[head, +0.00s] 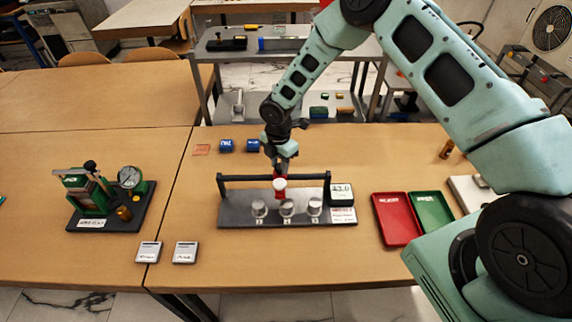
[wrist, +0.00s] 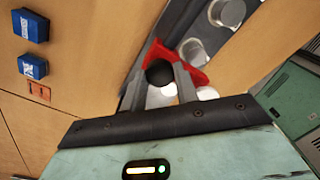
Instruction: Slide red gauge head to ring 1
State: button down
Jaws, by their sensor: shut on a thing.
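Three silver cylinders stand in a row on the base: left (head: 259,208), middle (head: 287,207), right (head: 314,206). The head is between the left and middle ones, nearer the middle. Their small number labels are too small to read surely.
A display box (head: 341,192) stands at the rig's right end. A red tray (head: 396,220) and a green tray (head: 432,214) lie further right. A dial-gauge stand (head: 130,178) is at left. Two small grey devices (head: 185,252) lie in front; blue blocks (head: 253,146) lie behind.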

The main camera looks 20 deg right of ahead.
jog(key=a, duration=0.2)
jog(key=w+a+b, duration=0.1)
jog(key=a, duration=0.1)
jog(key=w+a+b, duration=0.1)
jog(key=shift+a+f, duration=0.15)
jog(key=shift+a, duration=0.25)
jog(key=shift+w+a, duration=0.15)
jog(key=shift+a, duration=0.25)
jog(key=c, duration=1.1)
grip_release()
jog(key=shift+r, duration=0.2)
jog(key=shift+o, duration=0.2)
notch_tip(320, 180, up, 17)
jog(key=b, duration=0.5)
jog(key=shift+r, duration=0.2)
